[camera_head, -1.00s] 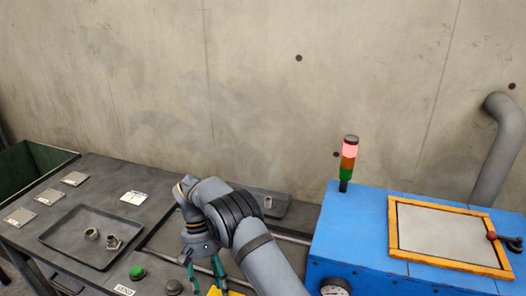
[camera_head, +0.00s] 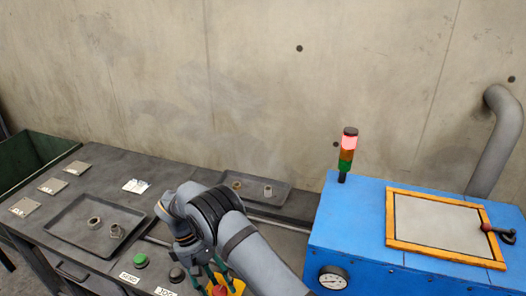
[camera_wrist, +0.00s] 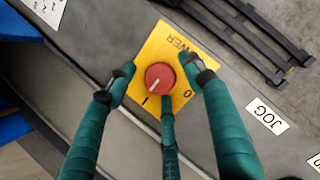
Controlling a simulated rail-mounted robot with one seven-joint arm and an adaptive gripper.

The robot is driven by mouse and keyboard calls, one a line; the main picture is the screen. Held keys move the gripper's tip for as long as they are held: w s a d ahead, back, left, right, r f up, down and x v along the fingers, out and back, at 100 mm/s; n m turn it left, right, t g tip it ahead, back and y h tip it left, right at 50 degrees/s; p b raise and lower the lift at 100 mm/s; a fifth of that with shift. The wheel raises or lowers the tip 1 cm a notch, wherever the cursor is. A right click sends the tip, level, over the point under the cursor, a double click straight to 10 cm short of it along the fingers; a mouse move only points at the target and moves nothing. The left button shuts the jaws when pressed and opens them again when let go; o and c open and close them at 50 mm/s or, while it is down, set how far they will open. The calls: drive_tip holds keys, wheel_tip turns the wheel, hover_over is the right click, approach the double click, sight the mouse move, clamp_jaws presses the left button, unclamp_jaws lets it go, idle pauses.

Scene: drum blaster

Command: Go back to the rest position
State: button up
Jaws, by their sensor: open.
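My gripper (camera_head: 210,277) is low over the front of the bench, beside a red knob (camera_head: 219,291) on a yellow plate (camera_head: 237,285). In the wrist view the teal fingers (camera_wrist: 160,82) are open and spread around the red knob (camera_wrist: 159,78), with nothing held. The yellow plate (camera_wrist: 177,44) reads "POWER", and the knob's white mark points down-left. Whether a finger touches the knob or plate, I cannot tell.
A dark tray (camera_head: 70,240) with two metal fittings lies left; another tray (camera_head: 282,190) with small parts lies behind my arm. A green button (camera_head: 141,261) and a dark button (camera_head: 177,274) sit left of my gripper. The blue machine (camera_head: 345,225) stands right, its tower light (camera_head: 348,152) lit red.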

drive_tip(key=n, duration=0.2)
drive_tip(key=n+t+p, duration=0.1)
drive_tip(key=n, duration=0.1)
drive_tip(key=n+t, duration=0.1)
drive_tip(key=n, duration=0.1)
drive_tip(key=shift+s+d+r+h+p, duration=0.1)
drive_tip(key=shift+s+r+h+p, duration=0.1)
drive_tip(key=shift+r+h+p, duration=0.1)
drive_tip(key=n+t+p, duration=0.1)
drive_tip(key=n, duration=0.1)
drive_tip(key=n+t+p, duration=0.1)
drive_tip(key=n, duration=0.2)
drive_tip(key=shift+s+f+n, duration=0.1)
drive_tip(key=shift+s+n, duration=0.05)
drive_tip(key=shift+n, duration=0.15)
drive_tip(key=b+v, duration=0.1)
drive_tip(key=v, duration=0.8)
drive_tip(key=shift+r+b, duration=0.2)
drive_tip(key=shift+b, duration=0.15)
drive_tip(key=shift+s, duration=0.15)
